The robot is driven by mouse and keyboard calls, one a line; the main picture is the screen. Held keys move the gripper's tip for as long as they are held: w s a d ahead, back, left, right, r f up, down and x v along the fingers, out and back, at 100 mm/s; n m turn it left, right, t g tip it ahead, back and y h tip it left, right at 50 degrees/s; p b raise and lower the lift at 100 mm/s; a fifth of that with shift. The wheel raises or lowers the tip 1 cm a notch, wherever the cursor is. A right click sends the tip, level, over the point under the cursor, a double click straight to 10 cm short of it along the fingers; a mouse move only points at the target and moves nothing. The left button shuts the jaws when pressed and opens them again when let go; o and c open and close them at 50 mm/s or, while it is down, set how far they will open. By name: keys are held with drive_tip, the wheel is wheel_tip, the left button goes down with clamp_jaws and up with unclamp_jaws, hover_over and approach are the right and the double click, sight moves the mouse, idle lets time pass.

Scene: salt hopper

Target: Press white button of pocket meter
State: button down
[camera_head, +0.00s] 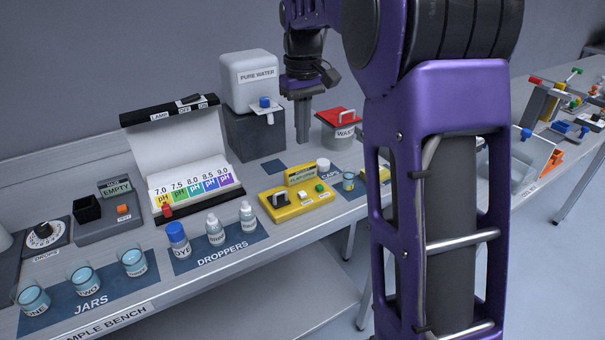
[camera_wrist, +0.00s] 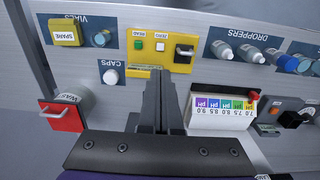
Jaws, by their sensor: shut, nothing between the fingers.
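The pocket meter is a yellow box (camera_head: 300,207) on the bench, with a small display on its back edge, which also shows in the wrist view (camera_wrist: 149,62). Its white button (camera_head: 302,195) sits in the middle, also seen in the wrist view (camera_wrist: 160,46). A green button (camera_head: 320,188) is beside it, and a black part with a pale handle (camera_head: 279,201) is at its left end. My gripper (camera_head: 303,138) is shut and empty, pointing down, above the bench behind the meter. In the wrist view its fingertips (camera_wrist: 157,74) overlap the meter's display edge, apart from the buttons.
The pure water box (camera_head: 250,85) stands left of my gripper, and the red-lidded waste bin (camera_head: 338,125) right. A pH colour chart (camera_head: 190,165) stands left of the meter. Dropper bottles (camera_head: 215,230) stand in front-left. A white cap (camera_head: 323,164) and a vial (camera_head: 348,181) are close by.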

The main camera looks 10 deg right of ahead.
sight(303, 194)
wheel_tip(303, 194, down, 14)
drive_tip(key=shift+r+b, duration=0.1)
drive_tip(key=shift+b, duration=1.1)
drive_tip(key=shift+s+f, duration=0.1)
drive_tip(key=shift+f, duration=1.1)
wheel_tip(303, 194, up, 15)
drive_tip(key=p, duration=0.4)
drive_tip(key=shift+w, duration=0.2)
